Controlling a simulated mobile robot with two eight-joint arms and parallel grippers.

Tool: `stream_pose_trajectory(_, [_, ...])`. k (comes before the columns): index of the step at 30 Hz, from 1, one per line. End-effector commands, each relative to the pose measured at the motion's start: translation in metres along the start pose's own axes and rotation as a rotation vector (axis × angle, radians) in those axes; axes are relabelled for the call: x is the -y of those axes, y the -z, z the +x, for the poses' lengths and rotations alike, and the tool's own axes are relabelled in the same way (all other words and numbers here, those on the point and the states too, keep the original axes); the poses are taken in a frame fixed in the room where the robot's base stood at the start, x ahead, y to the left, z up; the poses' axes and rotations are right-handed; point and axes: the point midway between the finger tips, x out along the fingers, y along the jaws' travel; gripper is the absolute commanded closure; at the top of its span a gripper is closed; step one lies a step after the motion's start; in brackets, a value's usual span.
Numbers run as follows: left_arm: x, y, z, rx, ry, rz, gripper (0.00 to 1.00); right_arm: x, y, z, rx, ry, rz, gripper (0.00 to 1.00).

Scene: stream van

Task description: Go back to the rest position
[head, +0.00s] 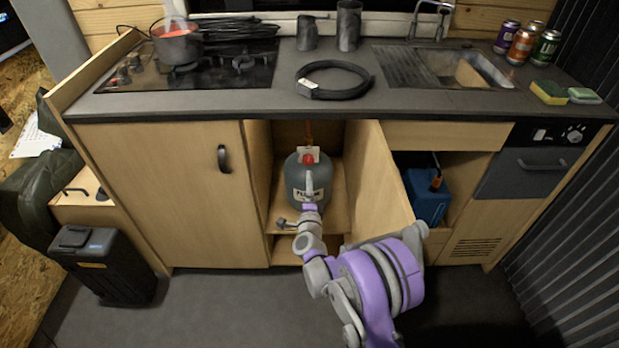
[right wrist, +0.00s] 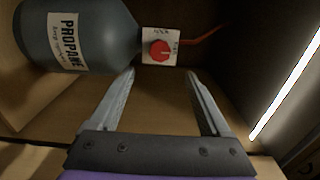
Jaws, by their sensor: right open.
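My right gripper (head: 309,186) reaches into the open cupboard in the head view, in front of the grey propane bottle (head: 309,183). In the right wrist view my right gripper (right wrist: 160,80) has its two fingers spread with nothing between them. The propane bottle (right wrist: 75,35) lies beyond the fingers at upper left there. Its red valve knob (right wrist: 160,50) on a white plate is just past the fingertips, apart from them as far as I can tell. My left gripper is in neither view.
The open cupboard door (head: 378,180) stands to the right of my right arm. A blue canister (head: 428,197) sits in the right compartment.

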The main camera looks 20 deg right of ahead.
Motion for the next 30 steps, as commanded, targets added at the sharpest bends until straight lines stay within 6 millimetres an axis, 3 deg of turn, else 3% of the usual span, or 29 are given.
stream_pose_trajectory(16, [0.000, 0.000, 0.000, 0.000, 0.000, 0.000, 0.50, 0.000, 0.000, -0.003, 0.000, 0.000, -0.001, 0.19])
stream_pose_trajectory(20, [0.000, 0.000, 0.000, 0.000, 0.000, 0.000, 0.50, 0.012, -0.005, -0.007, 0.034, -0.014, -0.042, 0.19])
stream_pose_trajectory(26, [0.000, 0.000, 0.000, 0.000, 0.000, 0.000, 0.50, 0.060, -0.026, -0.038, 0.215, -0.090, -0.275, 0.19])
stream_pose_trajectory(30, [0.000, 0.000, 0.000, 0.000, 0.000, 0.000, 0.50, 0.084, -0.035, -0.082, 0.374, -0.167, -0.493, 0.19])
